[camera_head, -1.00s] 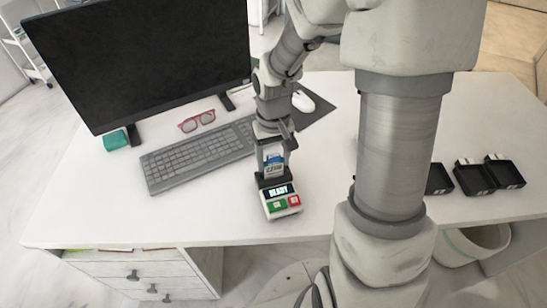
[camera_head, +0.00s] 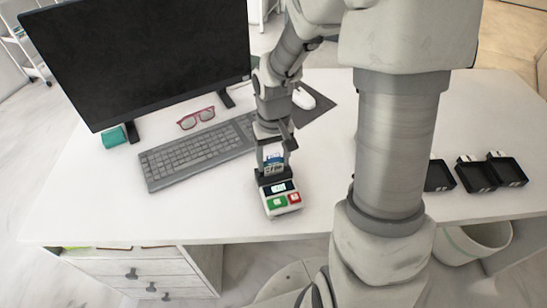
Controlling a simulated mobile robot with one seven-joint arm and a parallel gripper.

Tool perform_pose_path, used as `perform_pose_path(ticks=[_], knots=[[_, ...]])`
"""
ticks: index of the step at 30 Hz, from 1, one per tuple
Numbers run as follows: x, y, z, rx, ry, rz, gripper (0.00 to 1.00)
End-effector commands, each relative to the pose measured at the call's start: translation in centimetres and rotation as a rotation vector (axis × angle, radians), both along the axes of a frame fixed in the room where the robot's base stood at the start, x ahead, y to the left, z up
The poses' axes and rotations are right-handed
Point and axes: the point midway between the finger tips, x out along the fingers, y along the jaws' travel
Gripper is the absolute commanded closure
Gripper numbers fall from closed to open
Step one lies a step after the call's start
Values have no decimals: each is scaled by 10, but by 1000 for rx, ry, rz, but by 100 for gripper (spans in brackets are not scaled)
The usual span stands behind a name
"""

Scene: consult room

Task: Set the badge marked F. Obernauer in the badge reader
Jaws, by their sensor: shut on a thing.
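The badge reader (camera_head: 281,203) is a small white device with a black top, a lit display and green and red buttons. My gripper (camera_head: 273,160) points down over the reader and is shut on the badge, one finger on each side.
A keyboard (camera_head: 195,155), pink glasses (camera_head: 196,118) and a monitor (camera_head: 140,60) are to the left. A white mouse (camera_head: 303,98) lies on a dark mat behind my gripper. Several black trays (camera_head: 508,170) stand at right. The desk (camera_head: 150,215) is clear in front.

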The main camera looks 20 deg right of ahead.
Motion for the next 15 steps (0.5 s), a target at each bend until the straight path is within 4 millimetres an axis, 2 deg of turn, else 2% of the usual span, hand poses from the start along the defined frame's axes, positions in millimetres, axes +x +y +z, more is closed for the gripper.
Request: perform_pose_path(ticks=[10, 11, 15], knots=[[0, 0, -1, 0, 0, 0, 86], [0, 0, -1, 0, 0, 0, 32], [0, 0, -1, 0, 0, 0, 7]])
